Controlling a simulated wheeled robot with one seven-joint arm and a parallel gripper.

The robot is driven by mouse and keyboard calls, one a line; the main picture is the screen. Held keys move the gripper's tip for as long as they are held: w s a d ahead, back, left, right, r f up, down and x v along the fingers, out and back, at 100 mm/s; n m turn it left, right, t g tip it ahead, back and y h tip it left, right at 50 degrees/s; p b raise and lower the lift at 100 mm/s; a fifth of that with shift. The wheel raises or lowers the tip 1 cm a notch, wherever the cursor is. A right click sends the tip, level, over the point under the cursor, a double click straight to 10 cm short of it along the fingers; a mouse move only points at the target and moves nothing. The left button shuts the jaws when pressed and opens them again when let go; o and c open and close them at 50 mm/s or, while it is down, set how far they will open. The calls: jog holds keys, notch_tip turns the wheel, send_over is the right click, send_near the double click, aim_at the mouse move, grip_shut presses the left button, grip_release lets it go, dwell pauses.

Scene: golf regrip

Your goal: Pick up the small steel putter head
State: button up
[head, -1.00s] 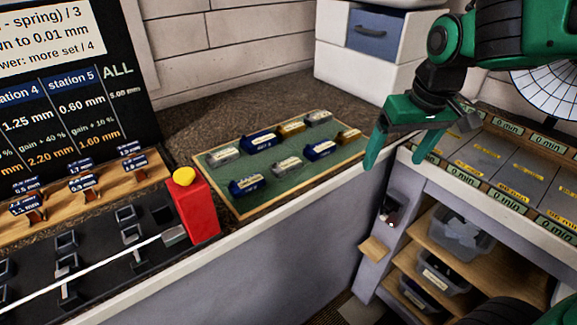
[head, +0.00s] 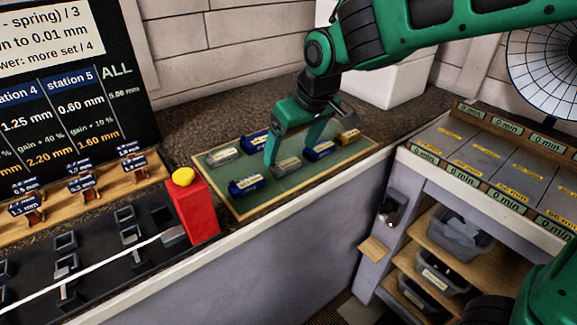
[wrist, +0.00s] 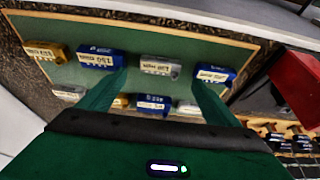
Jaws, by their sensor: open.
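Grey steel putter heads and blue and gold ones sit in two rows on the green board (head: 240,205). One grey head (head: 286,167) is in the front row between two blue heads; it also shows in the wrist view (wrist: 160,67). Another grey head (head: 222,156) is at the back left, and a third (wrist: 68,92) shows in the wrist view. The labels are too small to tell which is the small steel one. My gripper (head: 291,148) is open and empty over the board, its fingertips on either side of the front grey head in the wrist view (wrist: 157,74). Their height above it is unclear.
Blue heads (head: 245,185) (head: 319,150) flank the front grey head closely, with a gold one (head: 348,136) at the right end. A red post with a yellow button (head: 183,177) stands left of the board. A shelf unit (head: 480,170) is at the right.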

aim_at(286, 163)
jog(key=shift+x, duration=2.75)
jog(key=shift+d, duration=0.1)
jog(key=c, duration=1.3)
